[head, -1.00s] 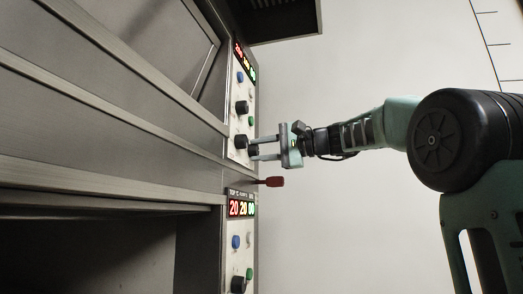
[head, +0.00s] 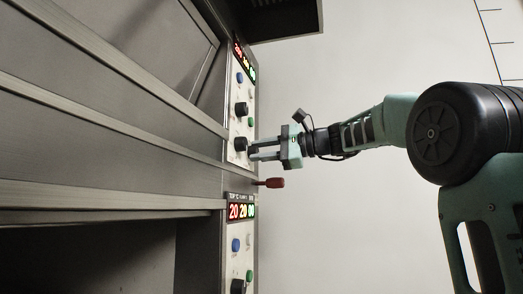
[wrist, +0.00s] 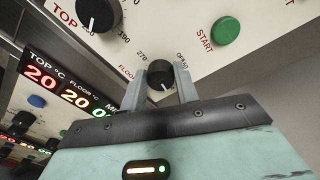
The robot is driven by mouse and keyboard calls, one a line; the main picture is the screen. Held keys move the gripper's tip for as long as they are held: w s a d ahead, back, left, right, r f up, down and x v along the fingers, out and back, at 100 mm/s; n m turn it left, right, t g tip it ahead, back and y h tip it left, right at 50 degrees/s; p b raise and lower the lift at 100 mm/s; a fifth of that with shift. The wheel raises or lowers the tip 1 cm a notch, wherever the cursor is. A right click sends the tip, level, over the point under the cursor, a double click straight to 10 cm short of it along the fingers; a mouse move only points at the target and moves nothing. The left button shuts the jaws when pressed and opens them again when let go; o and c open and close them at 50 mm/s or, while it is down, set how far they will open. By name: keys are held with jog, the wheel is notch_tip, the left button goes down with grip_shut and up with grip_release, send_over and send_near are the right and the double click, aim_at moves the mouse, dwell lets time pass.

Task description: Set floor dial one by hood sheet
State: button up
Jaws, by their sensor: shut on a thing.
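The floor dial (wrist: 160,76) is a black knob with a white pointer on the upper oven panel. In the wrist view it sits between my two fingers, and its scale shows 270 at left and OFF at right. My gripper (wrist: 159,90) is shut on this dial. In the head view, which appears sideways, my gripper (head: 253,150) reaches the panel from the right at the lower black knob (head: 240,144). The pointer tilts toward the lower right in the wrist view. No hood sheet is seen in either view.
The top dial (wrist: 100,12) and green START button (wrist: 225,31) lie close to my fingers. A red handle (head: 275,182) juts out near the gripper. Another panel has a lit display (head: 241,211) reading 20, 20. A dark hood (head: 285,20) is at the top.

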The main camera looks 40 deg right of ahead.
jog(key=o, duration=1)
jog(key=shift+c, duration=0.2)
jog(key=f+b+v, duration=0.1)
jog(key=b+v, duration=0.3)
jog(key=v, duration=1.3)
jog(key=shift+s+d+r, duration=0.15)
jog(key=shift+s+r, duration=0.05)
jog(key=shift+r, duration=0.25)
